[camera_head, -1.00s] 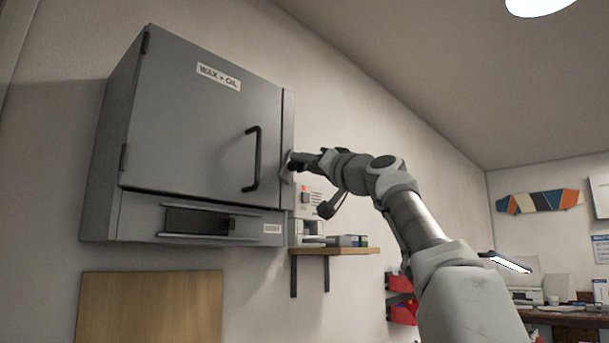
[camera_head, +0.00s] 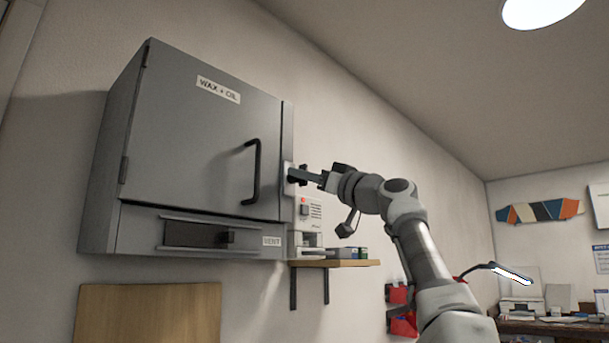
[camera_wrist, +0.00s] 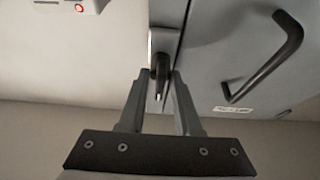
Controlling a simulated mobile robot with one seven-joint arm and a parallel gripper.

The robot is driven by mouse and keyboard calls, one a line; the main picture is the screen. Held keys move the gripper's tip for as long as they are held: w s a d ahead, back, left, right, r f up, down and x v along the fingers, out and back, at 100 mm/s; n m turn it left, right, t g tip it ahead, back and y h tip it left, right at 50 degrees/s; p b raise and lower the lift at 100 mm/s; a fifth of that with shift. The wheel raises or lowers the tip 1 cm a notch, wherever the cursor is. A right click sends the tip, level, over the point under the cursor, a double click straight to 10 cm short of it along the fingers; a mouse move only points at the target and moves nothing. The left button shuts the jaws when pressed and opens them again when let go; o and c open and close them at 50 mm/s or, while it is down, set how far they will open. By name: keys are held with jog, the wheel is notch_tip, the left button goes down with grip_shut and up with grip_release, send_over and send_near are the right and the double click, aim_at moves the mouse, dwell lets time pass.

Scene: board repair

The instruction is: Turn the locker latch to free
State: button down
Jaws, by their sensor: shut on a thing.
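The grey wall locker (camera_head: 190,130), labelled WAX + OIL, has its door closed. Its latch is at the door's right edge, with a pale plate (camera_head: 289,183) behind it. In the wrist view the dark latch lever (camera_wrist: 160,65) stands between my fingertips, in front of the pale plate. My gripper (camera_head: 301,175) is shut on the lever; it also shows in the wrist view (camera_wrist: 162,82). The fingers partly hide the lever, and I cannot read any latch marking.
A black door handle (camera_head: 254,172) stands out left of the latch. A box with a red light (camera_head: 308,208) is on the wall below my gripper, above a small wooden shelf (camera_head: 335,263). A vent slot (camera_head: 200,234) is under the door.

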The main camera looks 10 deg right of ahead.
dwell(0.4)
jog(key=c, duration=0.9)
grip_release()
jog(key=b+v, duration=1.1)
jog(key=v, duration=0.6)
jog(key=shift+s+d+f+b, duration=0.1)
jog(key=shift+d+b, duration=0.05)
jog(key=shift+b, duration=0.25)
